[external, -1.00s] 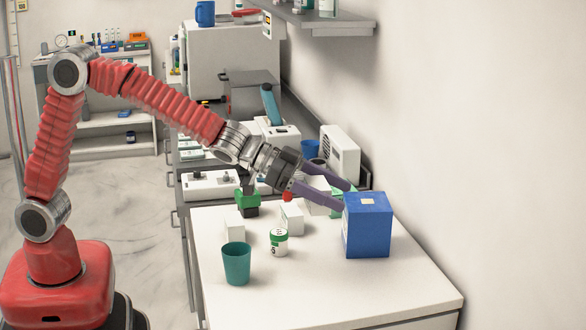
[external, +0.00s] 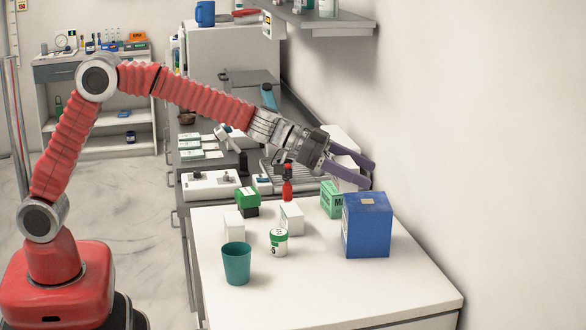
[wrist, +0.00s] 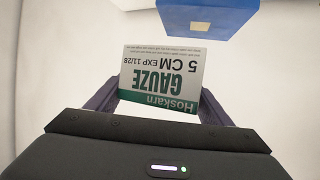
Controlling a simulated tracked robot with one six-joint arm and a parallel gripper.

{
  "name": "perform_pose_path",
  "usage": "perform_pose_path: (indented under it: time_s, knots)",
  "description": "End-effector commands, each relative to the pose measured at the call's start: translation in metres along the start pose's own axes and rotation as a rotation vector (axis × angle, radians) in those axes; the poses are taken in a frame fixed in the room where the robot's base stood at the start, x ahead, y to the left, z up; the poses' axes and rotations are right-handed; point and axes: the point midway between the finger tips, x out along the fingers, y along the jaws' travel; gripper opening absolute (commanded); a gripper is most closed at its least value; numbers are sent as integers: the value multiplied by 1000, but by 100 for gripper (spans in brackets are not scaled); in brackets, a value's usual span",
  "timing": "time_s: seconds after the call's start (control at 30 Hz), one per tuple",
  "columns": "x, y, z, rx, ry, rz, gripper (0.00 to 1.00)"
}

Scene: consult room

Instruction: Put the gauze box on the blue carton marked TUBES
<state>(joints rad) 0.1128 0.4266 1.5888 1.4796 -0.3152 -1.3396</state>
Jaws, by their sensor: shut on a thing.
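The gauze box, white with a green band, is in my gripper (external: 370,173). In the wrist view the gauze box (wrist: 160,85) is pinched between the two purple fingers, its printed face toward the camera and upside down. In the external view it is largely hidden by the fingers. The blue carton (external: 367,228) stands on the white counter with a small pale patch on top. Its TUBES marking is not readable. My gripper is raised above and behind the carton, apart from it. The carton (wrist: 210,15) also shows at the top of the wrist view.
A green box (external: 331,200) stands just left of the carton. A red bottle (external: 287,190), white boxes (external: 292,218), a white jar (external: 279,242) and a teal cup (external: 236,262) stand further left. The wall is close on the right. The front right of the counter (external: 350,290) is clear.

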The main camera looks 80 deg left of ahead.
Motion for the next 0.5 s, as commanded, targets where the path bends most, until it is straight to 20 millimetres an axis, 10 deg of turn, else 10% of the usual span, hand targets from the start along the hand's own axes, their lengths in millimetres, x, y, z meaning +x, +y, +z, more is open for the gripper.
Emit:
perform_pose_path:
  time_s: [0.5]
  knots:
    - [9, -40, -52, -9, 1, -27, 51]
